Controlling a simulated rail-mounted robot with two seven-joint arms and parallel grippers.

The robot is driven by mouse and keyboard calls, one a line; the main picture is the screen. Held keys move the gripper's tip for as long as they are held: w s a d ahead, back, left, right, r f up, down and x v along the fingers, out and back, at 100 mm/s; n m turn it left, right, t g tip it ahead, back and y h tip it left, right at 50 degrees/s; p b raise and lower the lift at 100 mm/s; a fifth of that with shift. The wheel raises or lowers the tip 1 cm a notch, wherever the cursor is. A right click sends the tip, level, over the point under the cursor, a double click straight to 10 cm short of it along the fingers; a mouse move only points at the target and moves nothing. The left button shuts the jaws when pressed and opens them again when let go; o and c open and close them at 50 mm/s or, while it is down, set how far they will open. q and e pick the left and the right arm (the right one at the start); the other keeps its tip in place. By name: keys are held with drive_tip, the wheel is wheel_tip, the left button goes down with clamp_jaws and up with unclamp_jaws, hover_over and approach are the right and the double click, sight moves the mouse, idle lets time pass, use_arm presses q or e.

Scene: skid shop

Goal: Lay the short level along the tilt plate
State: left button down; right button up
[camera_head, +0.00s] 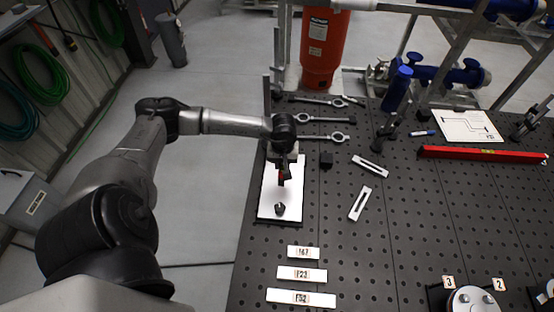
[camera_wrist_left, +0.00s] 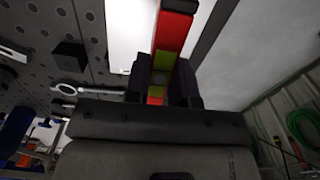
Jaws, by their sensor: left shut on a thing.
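My left gripper (camera_head: 284,172) is above the tilt plate, a white rectangular plate (camera_head: 266,203) at the left edge of the dark perforated table. It is shut on the short level (camera_head: 281,179), which is red with yellow-green parts. In the left wrist view the level (camera_wrist_left: 172,32) stands between the two dark fingers (camera_wrist_left: 162,85), with the white plate (camera_wrist_left: 127,28) beyond it. The gripper hides much of the level in the head view. Whether the level touches the plate cannot be told. My right gripper is not in view.
A dark knob (camera_head: 280,208) stands on the plate's near part. Wrenches (camera_head: 322,119) lie behind, a small black block (camera_head: 326,160) and slotted bars (camera_head: 360,203) to the right. A long red level (camera_head: 482,154) lies far right. Labelled white strips (camera_head: 302,274) lie in front.

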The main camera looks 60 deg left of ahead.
use_arm(q)
drive_tip(key=shift+w+a, duration=0.15)
drive_tip(key=shift+a, duration=0.05)
drive_tip(key=shift+w+d+f, duration=0.1)
drive_tip(key=shift+d, duration=0.05)
drive_tip(key=shift+d+f, duration=0.25)
drive_tip(key=shift+f, duration=0.05)
drive_tip(key=shift+f+b, duration=0.85)
drive_tip(key=shift+f, duration=0.7)
drive_tip(key=shift+r, duration=0.15)
drive_tip(key=shift+a, duration=0.1)
drive_tip(key=shift+f+b, duration=0.4)
drive_tip(key=shift+f+b, duration=0.1)
drive_tip(key=shift+b, duration=0.35)
